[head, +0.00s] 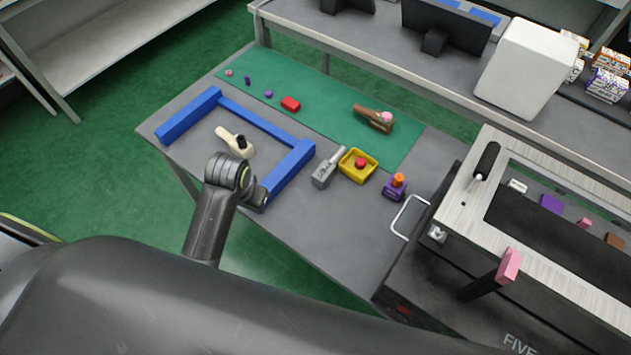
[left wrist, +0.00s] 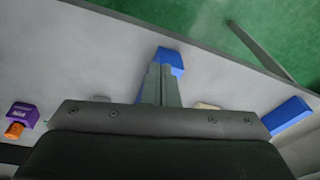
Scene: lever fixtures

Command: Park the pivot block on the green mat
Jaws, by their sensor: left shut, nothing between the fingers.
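The green mat (head: 330,100) covers the back strip of the grey table. No piece is clearly marked as the pivot block. A purple block (head: 393,190) with an orange top stands on bare table right of the yellow tray; it also shows in the left wrist view (left wrist: 22,115). My left gripper (head: 259,200) is shut and empty by the near end of the blue frame (head: 293,168). My right gripper is not seen.
A cream piece (head: 229,139) with a black peg lies inside the frame. A grey hammer-like tool (head: 328,169) and a yellow tray (head: 344,174) holding a red piece stand between frame and purple block. A large machine (head: 430,285) bounds the right. The front table middle is clear.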

